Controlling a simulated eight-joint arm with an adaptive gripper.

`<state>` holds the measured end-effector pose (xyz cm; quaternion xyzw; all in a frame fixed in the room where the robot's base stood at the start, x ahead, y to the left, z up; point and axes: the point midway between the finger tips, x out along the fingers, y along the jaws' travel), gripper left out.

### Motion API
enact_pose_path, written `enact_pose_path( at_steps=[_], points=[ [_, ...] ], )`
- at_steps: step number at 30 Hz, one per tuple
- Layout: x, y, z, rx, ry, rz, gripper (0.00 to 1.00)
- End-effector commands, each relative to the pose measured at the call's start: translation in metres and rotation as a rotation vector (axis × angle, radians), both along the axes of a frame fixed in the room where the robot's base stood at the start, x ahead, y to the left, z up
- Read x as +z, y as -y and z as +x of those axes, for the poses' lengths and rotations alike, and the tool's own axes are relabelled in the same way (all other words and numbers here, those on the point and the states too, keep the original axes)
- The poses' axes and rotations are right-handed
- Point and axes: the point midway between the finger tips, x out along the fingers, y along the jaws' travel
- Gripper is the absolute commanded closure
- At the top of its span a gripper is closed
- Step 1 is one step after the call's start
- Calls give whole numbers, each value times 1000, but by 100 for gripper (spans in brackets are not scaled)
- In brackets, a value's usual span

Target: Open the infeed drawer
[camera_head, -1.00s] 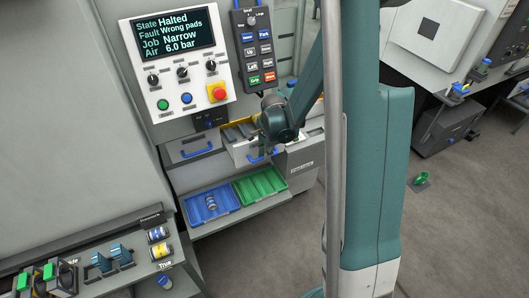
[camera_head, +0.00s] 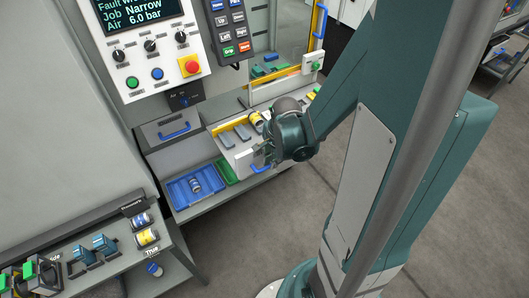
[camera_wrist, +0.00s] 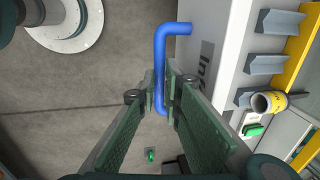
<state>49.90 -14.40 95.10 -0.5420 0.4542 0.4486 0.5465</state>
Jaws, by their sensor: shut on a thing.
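The infeed drawer (camera_head: 240,162) is a pale box with grey V-blocks inside. It stands pulled out from the machine below the control panel. Its front, with a partly hidden label, also shows in the wrist view (camera_wrist: 218,62). Its blue bar handle (camera_wrist: 160,55) lies between my fingers. My gripper (camera_wrist: 161,90) is shut on this handle. In the head view my gripper (camera_head: 262,154) is at the drawer's front and hides most of the handle. A can with a yellow band (camera_wrist: 268,103) is in the drawer area, beside the blocks.
A closed drawer with a blue handle (camera_head: 174,130) is to the left. Below are a blue tray (camera_head: 180,195) holding a can and a green tray (camera_head: 228,170), partly hidden. A bench with parts (camera_head: 100,275) stands at lower left. The floor (camera_wrist: 70,110) before the drawer looks clear.

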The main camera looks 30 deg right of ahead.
Motion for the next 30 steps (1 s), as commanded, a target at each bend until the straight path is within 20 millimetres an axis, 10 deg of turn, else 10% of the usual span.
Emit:
enact_pose_path(
  at_steps=[10, 25, 30],
  points=[
    [0, 0, -46, -1, 0, -1, 100],
    [0, 1, -54, -1, 0, -1, 100],
    [0, 1, -53, -1, 0, -1, 76]
  ],
)
